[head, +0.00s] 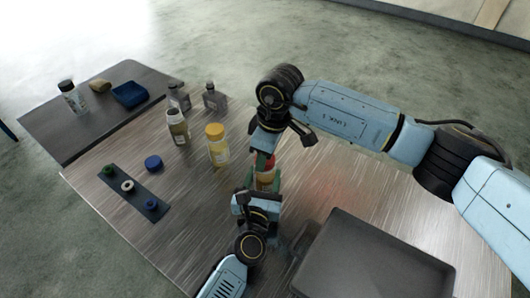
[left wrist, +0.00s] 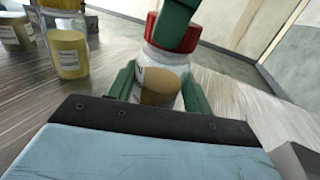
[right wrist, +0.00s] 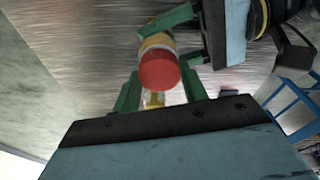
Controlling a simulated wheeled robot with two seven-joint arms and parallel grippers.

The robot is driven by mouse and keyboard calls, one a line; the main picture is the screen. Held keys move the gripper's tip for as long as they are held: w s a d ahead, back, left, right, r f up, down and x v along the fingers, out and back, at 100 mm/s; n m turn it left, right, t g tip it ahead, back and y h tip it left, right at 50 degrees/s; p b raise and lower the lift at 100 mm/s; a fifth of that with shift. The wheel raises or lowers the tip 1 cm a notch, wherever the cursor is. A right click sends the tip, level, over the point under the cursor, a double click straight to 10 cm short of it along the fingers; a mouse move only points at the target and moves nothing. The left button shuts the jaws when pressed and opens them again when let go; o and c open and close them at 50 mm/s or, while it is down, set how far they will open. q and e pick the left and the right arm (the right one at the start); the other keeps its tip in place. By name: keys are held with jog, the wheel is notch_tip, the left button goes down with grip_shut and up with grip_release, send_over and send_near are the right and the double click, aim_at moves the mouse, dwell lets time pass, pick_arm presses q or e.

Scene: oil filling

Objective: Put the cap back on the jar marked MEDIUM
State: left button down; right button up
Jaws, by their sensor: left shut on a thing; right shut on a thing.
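A clear jar (left wrist: 160,84) with a white label and amber contents stands between the fingers of my left gripper (left wrist: 158,88), which is shut on it. A red cap (right wrist: 159,70) sits at the jar's mouth, between the green fingers of my right gripper (right wrist: 160,88), shut on it. The cap and jar show small in the head view (head: 265,172), partly hidden by both grippers. In the left wrist view a right finger covers part of the cap. I cannot tell whether the cap is fully seated, and the jar's marking is not readable.
Grey bottles (head: 214,98) are behind. A blue cap (head: 153,162) and a dark strip (head: 150,204) with small rings lie at left. A dark tray (head: 375,265) takes up the front right.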

jog(key=shift+a, duration=0.15)
jog(key=o, duration=1)
jog(key=shift+c, duration=0.2)
jog(key=shift+r, duration=2.3)
jog(key=shift+c, duration=0.3)
